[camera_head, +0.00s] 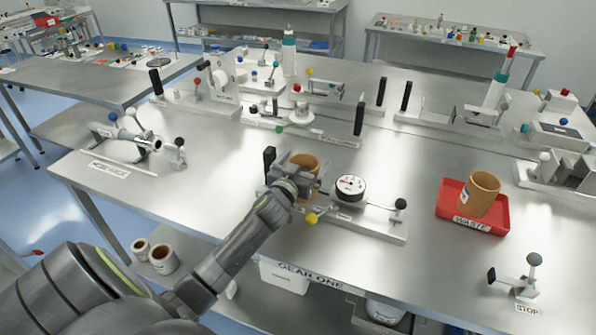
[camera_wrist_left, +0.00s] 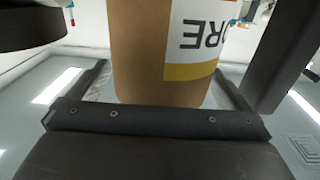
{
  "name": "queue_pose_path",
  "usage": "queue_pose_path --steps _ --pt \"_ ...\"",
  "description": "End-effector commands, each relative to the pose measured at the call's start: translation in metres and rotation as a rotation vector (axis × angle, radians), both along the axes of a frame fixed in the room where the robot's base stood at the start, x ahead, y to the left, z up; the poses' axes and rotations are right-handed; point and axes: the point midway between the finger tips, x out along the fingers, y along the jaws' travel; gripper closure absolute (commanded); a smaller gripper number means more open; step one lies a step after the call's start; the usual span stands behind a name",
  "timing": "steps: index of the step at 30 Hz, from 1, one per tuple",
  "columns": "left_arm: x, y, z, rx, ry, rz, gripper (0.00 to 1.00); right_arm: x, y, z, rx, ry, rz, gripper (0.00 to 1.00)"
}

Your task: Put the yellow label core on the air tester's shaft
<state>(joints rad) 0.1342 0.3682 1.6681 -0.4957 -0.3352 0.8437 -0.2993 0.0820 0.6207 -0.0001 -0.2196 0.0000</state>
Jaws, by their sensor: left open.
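A brown cardboard core (camera_wrist_left: 145,50) stands upright in the left wrist view. It has a white label with a yellow band and dark lettering. In the head view its upper part (camera_head: 307,160) shows just beyond my left gripper (camera_head: 297,172), at the dial-gauge fixture. My left gripper is open, with its fingers on either side of the core; I cannot tell whether they touch it. The core's base is mostly hidden. A device with a short horizontal grey cylinder (camera_head: 128,136) stands at the table's left; its label is too small to read. My right gripper is not in view.
A round dial (camera_head: 350,187) and a black-knobbed lever (camera_head: 400,205) sit right of the core. Another brown core (camera_head: 479,193) stands in a red waste tray (camera_head: 447,211). Several fixtures with black posts line the back. The table is clear between the left device and my gripper.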

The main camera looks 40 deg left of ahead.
Motion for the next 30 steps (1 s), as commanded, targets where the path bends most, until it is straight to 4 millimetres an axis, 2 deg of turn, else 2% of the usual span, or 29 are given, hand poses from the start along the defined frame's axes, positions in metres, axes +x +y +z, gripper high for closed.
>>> queue_pose_path --steps 5,15,21,30 --pt "-0.018 -0.003 -0.001 -0.002 0.001 0.0 0.01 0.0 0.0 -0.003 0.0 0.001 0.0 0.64" --pt "-0.079 -0.015 -0.002 -0.001 0.0 -0.001 0.01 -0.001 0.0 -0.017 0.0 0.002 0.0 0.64" --pt "-0.106 -0.02 -0.001 0.0 0.001 0.0 0.01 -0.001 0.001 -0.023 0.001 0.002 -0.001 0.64" --pt "-0.119 -0.022 0.001 -0.001 0.0 0.0 0.01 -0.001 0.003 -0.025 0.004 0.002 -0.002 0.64"
